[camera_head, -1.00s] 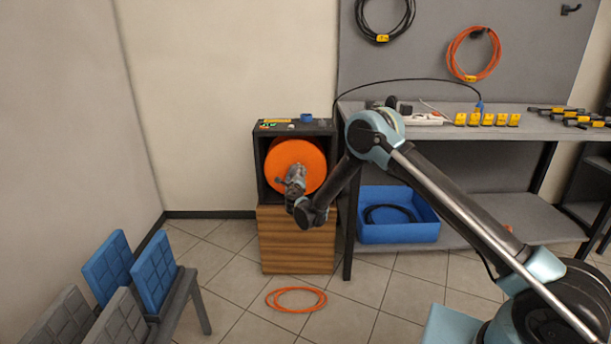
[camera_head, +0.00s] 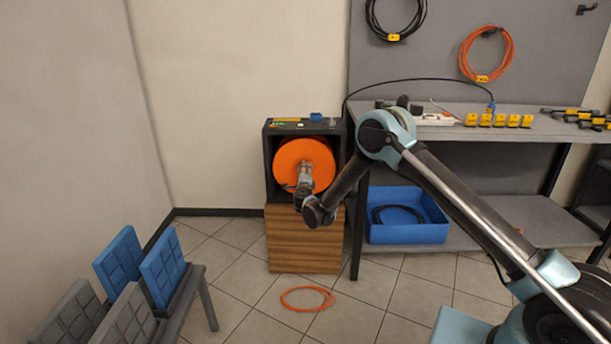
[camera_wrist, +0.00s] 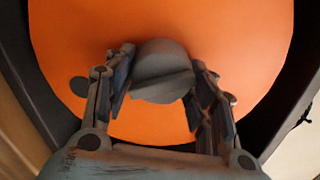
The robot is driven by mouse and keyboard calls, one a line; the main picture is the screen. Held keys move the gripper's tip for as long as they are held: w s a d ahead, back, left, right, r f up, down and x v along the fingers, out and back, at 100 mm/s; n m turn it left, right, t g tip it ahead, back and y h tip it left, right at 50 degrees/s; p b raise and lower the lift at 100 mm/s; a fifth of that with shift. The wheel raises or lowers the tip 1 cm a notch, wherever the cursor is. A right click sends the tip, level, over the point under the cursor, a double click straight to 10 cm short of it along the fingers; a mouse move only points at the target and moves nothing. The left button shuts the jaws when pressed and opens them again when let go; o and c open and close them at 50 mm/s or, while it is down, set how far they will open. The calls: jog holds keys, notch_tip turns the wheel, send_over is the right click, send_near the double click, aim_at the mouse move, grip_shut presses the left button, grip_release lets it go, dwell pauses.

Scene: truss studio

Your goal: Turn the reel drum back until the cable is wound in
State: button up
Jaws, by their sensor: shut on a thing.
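The orange reel drum (camera_head: 300,160) sits upright in an open black case on a wooden box. It also fills much of the wrist view (camera_wrist: 200,40). A grey knob (camera_wrist: 162,70) stands out from the drum's face. My gripper (camera_head: 305,174) is in front of the drum's lower middle. In the wrist view its two fingers (camera_wrist: 160,92) are on either side of the knob and shut on it. An orange cable (camera_head: 306,299) lies in a loose loop on the floor in front of the box. Whether it joins the drum is not visible.
The black case (camera_head: 267,170) walls in the drum at both sides. A workbench (camera_head: 450,125) stands to the right, with a blue bin (camera_head: 405,233) on its lower shelf. Blue and grey padded panels (camera_head: 163,270) stand at lower left. Floor around the cable is clear.

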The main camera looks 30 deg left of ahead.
jog(key=shift+s+a, duration=0.1)
jog(key=shift+s, duration=0.1)
jog(key=o, duration=1.5)
jog(key=v, duration=1.2)
jog(key=shift+f, duration=0.1)
